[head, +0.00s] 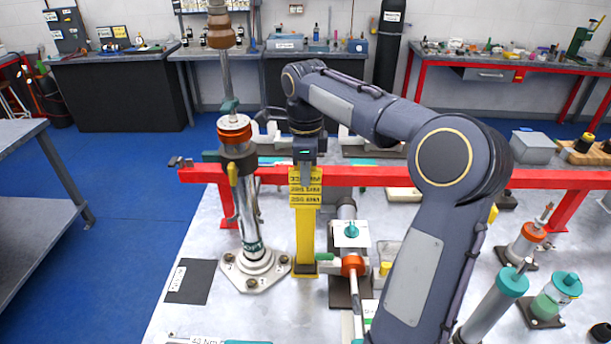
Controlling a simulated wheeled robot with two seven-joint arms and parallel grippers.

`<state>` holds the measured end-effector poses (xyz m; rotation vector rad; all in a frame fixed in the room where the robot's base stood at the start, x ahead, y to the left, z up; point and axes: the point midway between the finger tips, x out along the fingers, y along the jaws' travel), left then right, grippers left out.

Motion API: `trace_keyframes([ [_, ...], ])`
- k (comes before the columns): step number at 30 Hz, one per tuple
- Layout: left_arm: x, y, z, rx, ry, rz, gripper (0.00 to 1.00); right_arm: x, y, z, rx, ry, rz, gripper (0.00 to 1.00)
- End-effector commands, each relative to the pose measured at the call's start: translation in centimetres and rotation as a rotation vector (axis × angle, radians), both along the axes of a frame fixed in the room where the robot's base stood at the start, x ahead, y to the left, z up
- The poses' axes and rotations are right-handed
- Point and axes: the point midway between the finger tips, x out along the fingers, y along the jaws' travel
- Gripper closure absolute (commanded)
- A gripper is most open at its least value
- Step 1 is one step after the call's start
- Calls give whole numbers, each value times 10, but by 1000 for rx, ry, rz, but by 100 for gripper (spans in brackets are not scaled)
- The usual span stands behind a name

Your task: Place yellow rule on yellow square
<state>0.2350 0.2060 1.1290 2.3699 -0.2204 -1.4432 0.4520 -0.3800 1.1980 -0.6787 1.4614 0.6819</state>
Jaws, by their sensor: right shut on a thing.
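The yellow rule (306,232) is a tall upright yellow bar with dark-lettered bands near its top. It is in the middle of the head view, just right of the chrome damper. My right gripper (306,178) comes down from above and is shut on the top of the rule. The rule's lower end is near the grey bench top; I cannot tell whether it touches. No separate yellow square can be made out; the rule and my right arm hide parts of the bench. My left gripper is not in view.
The chrome damper (249,205) stands on a flanged plate close left of the rule. A dark labelled mat (191,281) lies at the left. A red rail (390,177) crosses behind. An orange-collared fixture (352,265) is close right. Teal-capped cylinders (511,281) stand at right.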

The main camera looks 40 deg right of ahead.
Motion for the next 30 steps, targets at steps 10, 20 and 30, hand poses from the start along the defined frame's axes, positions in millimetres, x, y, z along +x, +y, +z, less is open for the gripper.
trace_keyframes([
  [10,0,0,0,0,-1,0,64,0,0,-2,-1,-1,-1,82],
  [20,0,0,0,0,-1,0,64,0,0,-2,-1,-1,-1,66],
  [30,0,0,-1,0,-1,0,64,1,0,31,-2,-7,-1,66],
])
